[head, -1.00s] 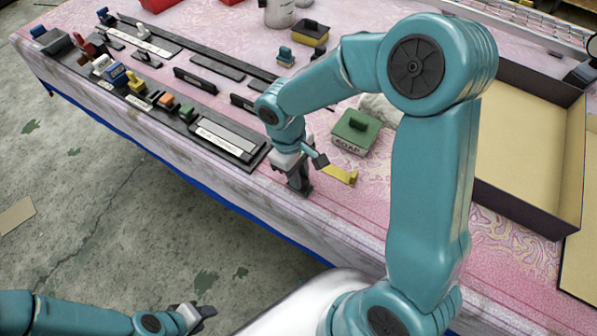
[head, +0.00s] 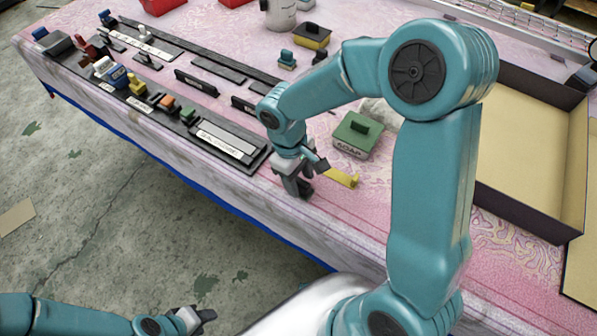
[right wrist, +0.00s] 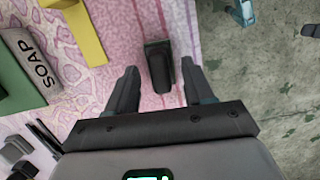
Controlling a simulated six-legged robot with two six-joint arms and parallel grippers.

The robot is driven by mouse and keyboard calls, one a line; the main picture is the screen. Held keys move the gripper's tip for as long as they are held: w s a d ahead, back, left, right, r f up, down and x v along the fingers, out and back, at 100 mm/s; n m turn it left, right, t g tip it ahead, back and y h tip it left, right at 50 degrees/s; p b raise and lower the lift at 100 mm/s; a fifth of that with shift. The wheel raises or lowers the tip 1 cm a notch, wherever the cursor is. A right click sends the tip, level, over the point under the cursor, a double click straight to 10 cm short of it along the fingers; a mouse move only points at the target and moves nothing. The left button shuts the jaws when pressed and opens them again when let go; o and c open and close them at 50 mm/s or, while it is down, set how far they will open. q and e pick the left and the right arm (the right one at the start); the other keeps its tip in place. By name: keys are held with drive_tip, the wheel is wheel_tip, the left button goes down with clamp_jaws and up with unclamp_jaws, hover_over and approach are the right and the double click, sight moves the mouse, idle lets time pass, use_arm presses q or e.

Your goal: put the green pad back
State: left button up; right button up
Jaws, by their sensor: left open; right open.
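A small block with a dark greenish base and a black grip (right wrist: 158,68) lies on the pink cloth in the right wrist view. I cannot tell for sure that it is the green pad. My right gripper (right wrist: 155,88) is open, one finger on each side of the block, with gaps. In the head view my right gripper (head: 298,190) is low over the table's front edge and mostly hides the block. My left gripper (head: 203,314) is open and empty, away from the table.
A yellow bracket-like piece (head: 343,178) lies beside my right gripper. The long dark rack (head: 258,159) to the left holds several small coloured blocks. A large open tray (head: 530,205) stands on the right. The table's front edge is close.

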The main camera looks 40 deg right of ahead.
drive_tip(key=w+a+r+p, duration=0.1)
drive_tip(key=w+r, duration=0.2)
drive_tip(key=r, duration=1.3)
